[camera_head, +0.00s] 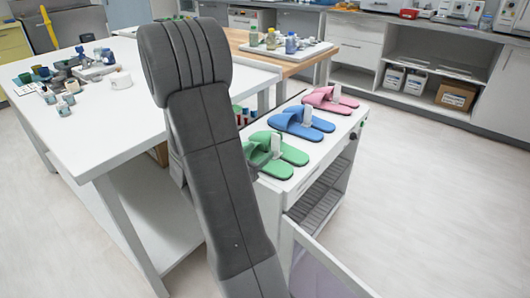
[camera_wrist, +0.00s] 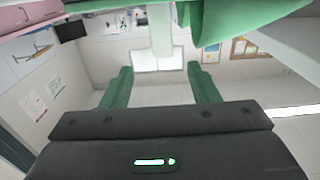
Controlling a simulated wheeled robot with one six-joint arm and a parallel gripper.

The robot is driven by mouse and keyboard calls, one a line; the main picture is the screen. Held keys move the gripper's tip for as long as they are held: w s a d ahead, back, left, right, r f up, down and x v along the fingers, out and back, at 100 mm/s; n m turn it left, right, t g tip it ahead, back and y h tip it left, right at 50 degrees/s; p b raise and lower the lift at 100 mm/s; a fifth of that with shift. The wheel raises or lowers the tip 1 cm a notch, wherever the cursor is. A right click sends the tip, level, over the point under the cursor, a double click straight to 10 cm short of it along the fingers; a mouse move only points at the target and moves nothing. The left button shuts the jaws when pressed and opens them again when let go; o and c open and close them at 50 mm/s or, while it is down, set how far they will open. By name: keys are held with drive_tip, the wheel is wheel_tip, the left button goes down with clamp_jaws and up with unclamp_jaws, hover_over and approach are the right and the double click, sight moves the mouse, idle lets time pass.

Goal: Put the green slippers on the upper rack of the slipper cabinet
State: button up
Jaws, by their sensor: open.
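The green slippers (camera_head: 276,154) lie side by side on top of the white slipper cabinet (camera_head: 300,178), at its near end, with a white upright piece between them. In the wrist view, part of a green slipper (camera_wrist: 245,18) looms close at the top edge. My gripper (camera_wrist: 160,76) is open, its two green fingers apart with nothing between them. In the head view my arm hides most of my gripper, which is beside the green slippers.
Blue slippers (camera_head: 300,122) and pink slippers (camera_head: 330,100) stand further back on the cabinet top. The open cabinet door (camera_head: 325,272) sticks out at the bottom. A white table (camera_head: 110,125) with small items is at the left. The floor (camera_head: 430,200) at the right is clear.

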sight(275, 138)
drive_tip(key=x, duration=0.4)
drive_tip(key=b+x, duration=0.1)
drive_tip(key=x, duration=0.3)
drive_tip(key=shift+w+r, duration=0.25)
clamp_jaws()
